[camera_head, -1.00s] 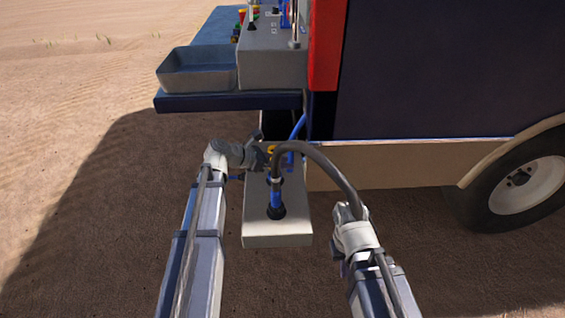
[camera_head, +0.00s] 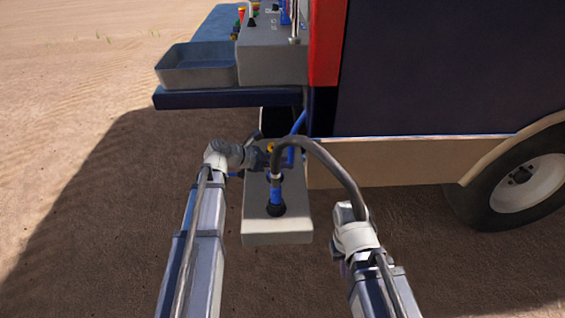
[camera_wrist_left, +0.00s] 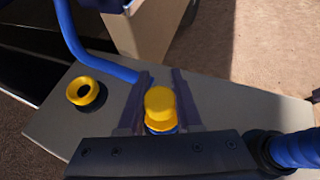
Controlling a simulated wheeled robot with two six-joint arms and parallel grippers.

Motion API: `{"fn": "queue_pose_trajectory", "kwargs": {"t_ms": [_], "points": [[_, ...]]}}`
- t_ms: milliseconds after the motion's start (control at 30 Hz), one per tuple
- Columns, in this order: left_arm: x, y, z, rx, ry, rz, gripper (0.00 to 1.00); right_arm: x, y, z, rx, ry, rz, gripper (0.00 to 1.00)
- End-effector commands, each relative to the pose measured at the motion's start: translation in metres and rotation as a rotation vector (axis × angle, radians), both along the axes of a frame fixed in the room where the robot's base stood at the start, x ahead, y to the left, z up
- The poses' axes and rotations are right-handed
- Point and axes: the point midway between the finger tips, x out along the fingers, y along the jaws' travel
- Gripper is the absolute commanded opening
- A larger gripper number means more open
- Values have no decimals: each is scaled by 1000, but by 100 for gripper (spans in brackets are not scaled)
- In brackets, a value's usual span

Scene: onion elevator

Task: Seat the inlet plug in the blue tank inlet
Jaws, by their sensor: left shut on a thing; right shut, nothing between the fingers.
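The yellow-topped inlet plug (camera_wrist_left: 160,104) stands between the two dark fingers of my left gripper (camera_wrist_left: 162,100), which is shut on it. Some blue shows just beneath the yellow, at the top of the grey box (camera_wrist_left: 235,110); I cannot tell whether this is the blue inlet or how deep the plug sits. In the head view my left gripper (camera_head: 266,160) is over the left side of the box (camera_head: 278,238) and hides the plug. My right gripper (camera_head: 343,263) is shut and empty, mostly hidden by its wrist, to the right of the box.
A blue hose (camera_wrist_left: 90,62) runs behind. A tray (camera_head: 195,78) and wheel (camera_head: 520,185) are further off.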

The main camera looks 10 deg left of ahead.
Motion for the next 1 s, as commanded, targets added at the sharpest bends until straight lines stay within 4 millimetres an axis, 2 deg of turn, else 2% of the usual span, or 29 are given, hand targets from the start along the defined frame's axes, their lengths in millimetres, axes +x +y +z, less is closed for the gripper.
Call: {"fn": "queue_pose_trajectory", "kwargs": {"t_ms": [167, 1000], "points": [[0, 0, -6, 0, 0, 0, 0, 0, 0, -6, 0, 0, 0, 0], [0, 0, -14, 0, 0, 0, 0, 0, 0, -14, 0, 0, 0, 0]]}}
